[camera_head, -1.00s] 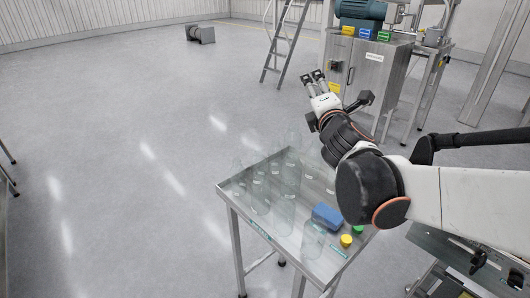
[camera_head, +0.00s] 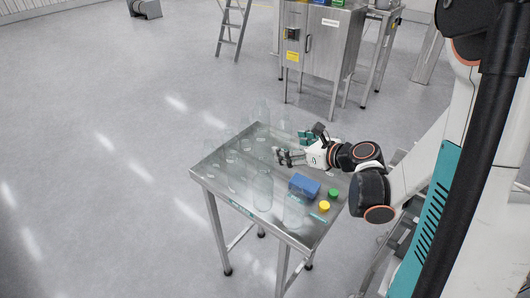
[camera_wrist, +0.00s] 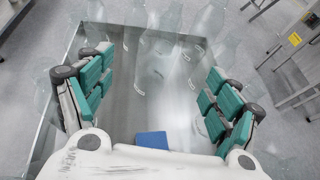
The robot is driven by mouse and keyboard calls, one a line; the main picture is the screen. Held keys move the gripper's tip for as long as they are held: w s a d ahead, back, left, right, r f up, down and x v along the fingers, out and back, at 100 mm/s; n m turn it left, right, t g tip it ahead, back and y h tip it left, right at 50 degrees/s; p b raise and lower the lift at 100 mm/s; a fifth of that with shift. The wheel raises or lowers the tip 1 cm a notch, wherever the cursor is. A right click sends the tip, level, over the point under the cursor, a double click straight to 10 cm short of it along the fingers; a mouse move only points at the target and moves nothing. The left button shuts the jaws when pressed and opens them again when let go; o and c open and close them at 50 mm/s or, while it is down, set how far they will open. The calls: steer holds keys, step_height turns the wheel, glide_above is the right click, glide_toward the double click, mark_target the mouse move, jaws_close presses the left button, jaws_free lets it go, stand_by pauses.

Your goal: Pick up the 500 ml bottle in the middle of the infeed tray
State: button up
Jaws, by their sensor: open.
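Several clear, almost see-through bottles stand on the metal infeed tray (camera_head: 318,232). In the wrist view one clear bottle (camera_wrist: 155,65) stands ahead between my open fingers, with others close beside and behind it. My gripper (camera_head: 288,149) is low over the tray's right half, pointing left toward the bottles. It also shows in the wrist view (camera_wrist: 156,88), with green pads spread wide and nothing clasped. Another clear bottle (camera_head: 263,190) stands nearer the front. The bottles' edges are faint, so I cannot tell which is the 500 ml one or whether any finger touches glass.
A blue block (camera_head: 304,186) lies on the tray's right part, with a green cap (camera_head: 334,193) and a yellow cap (camera_head: 324,206) beside it. A steel cabinet (camera_head: 322,55) and a ladder (camera_head: 232,28) stand behind. The floor left of the tray is clear.

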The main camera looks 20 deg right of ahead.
mark_target(270, 142)
steer(key=b+x, duration=0.2)
steer(key=x, duration=0.6)
steer(key=b+x, duration=0.2)
steer(key=x, duration=0.3)
steer(key=shift+f, duration=0.15)
steer(key=c, duration=1.3)
